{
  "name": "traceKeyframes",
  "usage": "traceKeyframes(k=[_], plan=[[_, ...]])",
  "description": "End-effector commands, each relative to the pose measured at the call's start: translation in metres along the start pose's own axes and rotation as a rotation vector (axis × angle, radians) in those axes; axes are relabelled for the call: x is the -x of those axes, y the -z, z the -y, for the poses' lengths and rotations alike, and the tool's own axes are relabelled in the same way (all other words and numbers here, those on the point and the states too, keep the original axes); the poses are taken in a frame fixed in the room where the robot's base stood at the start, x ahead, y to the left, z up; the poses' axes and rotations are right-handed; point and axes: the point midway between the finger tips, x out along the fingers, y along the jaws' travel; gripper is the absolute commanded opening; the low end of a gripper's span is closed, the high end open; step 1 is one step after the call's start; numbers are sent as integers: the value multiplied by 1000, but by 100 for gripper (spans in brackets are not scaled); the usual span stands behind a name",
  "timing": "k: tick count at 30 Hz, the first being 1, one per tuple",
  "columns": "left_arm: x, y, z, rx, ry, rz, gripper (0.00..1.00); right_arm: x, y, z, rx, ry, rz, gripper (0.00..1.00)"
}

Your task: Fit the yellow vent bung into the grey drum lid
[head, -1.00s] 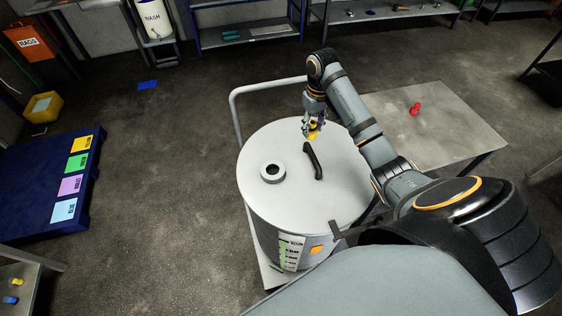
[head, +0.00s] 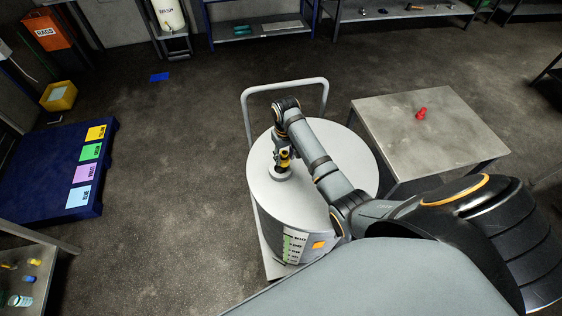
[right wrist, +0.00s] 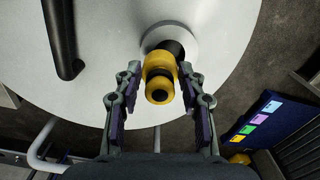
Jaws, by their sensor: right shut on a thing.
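The yellow vent bung (head: 285,156) is held in my right gripper (head: 284,160), above the ring on the drum lid. In the right wrist view the bung (right wrist: 160,78) sits between the two fingers of my gripper (right wrist: 161,88), with its dark end toward the ring. The grey drum lid (head: 345,150) has a raised ring with a dark opening (right wrist: 172,47). The bung overlaps the opening in view; I cannot tell whether its end is inside. My left gripper is out of view.
A black handle (right wrist: 62,40) stands on the lid beside the ring; my arm hides it in the head view. The drum (head: 290,225) stands on a cart with a grey rail (head: 285,86). A table (head: 440,130) with a red object (head: 421,113) is to the right.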

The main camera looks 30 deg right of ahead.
Motion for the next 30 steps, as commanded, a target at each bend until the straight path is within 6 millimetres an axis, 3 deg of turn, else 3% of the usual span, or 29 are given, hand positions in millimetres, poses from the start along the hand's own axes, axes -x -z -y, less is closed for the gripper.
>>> traceKeyframes(k=[8, 11, 15, 22, 23, 27, 30], plan=[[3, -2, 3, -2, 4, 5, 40, -9, 1, 8, -1, 1, 0, 9], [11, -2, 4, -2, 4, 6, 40, -19, 1, 16, 0, 1, 4, 9], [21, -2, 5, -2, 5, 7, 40, -42, 1, 15, 0, 0, 4, 0], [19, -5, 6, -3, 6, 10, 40, -52, -2, 15, 0, 2, 9, 0], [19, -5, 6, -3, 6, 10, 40, -53, -3, 15, 0, 2, 11, 44], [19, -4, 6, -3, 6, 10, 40, -52, -2, 15, 0, 2, 8, 63], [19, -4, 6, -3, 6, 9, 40, -51, -1, 15, 0, 1, 6, 63]])
